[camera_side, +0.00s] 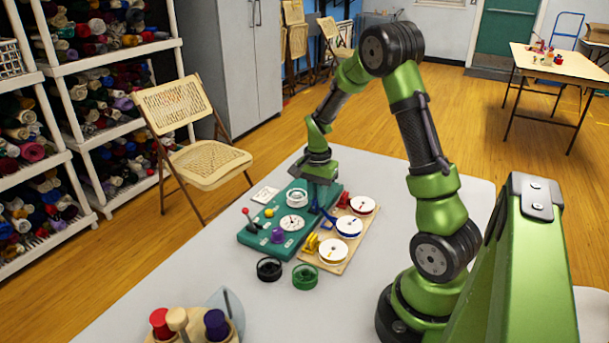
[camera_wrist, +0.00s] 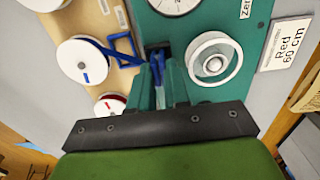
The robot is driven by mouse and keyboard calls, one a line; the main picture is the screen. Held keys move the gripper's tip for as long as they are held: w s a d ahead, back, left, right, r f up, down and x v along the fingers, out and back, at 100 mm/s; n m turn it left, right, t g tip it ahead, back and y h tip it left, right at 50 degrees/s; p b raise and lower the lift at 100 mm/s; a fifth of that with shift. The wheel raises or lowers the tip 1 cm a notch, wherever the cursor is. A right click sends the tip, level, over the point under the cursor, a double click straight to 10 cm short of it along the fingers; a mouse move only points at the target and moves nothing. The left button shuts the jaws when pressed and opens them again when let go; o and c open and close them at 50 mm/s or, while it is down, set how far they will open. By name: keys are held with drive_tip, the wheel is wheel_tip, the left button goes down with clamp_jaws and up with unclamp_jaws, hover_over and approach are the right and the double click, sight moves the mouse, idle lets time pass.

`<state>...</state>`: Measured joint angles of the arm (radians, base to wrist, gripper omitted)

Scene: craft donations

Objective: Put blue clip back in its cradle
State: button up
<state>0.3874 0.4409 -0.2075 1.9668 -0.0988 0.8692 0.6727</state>
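My gripper (camera_side: 319,203) points down over the seam between a teal board and a wooden spool board. In the wrist view, its teal fingers (camera_wrist: 163,72) look closed around the blue clip (camera_wrist: 158,62), a narrow blue piece partly hidden between them. A blue open frame, seemingly the cradle (camera_wrist: 123,44), stands on the wooden board just left of the fingers; it also shows in the side view (camera_side: 328,217). Blue ribbon seems to run from the blue-rimmed white spool (camera_wrist: 84,58) through the frame to the clip. The exact contact is hard to see.
The teal board (camera_side: 258,238) carries a dial (camera_side: 292,223), a white round hub (camera_wrist: 215,60), a red-knobbed lever and a purple knob. Red and yellow spools flank the blue one. Black (camera_side: 269,269) and green (camera_side: 305,276) rings lie in front. A "Red 60 cm" card (camera_wrist: 287,43) lies beside.

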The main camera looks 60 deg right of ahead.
clamp_jaws()
drive_tip(key=shift+r, duration=3.8)
drive_tip(key=shift+s+a+f, duration=0.25)
drive_tip(key=shift+s+f, duration=0.5)
drive_tip(key=shift+f, duration=0.5)
drive_tip(key=shift+s+a+f, duration=0.25)
drive_tip(key=shift+s+f, duration=0.55)
drive_tip(key=shift+f, duration=0.45)
drive_tip(key=shift+s+a+f, duration=0.25)
drive_tip(key=shift+s+f, duration=0.5)
drive_tip(key=shift+f, duration=0.5)
drive_tip(key=shift+f, duration=0.2)
drive_tip(key=shift+f, duration=0.85)
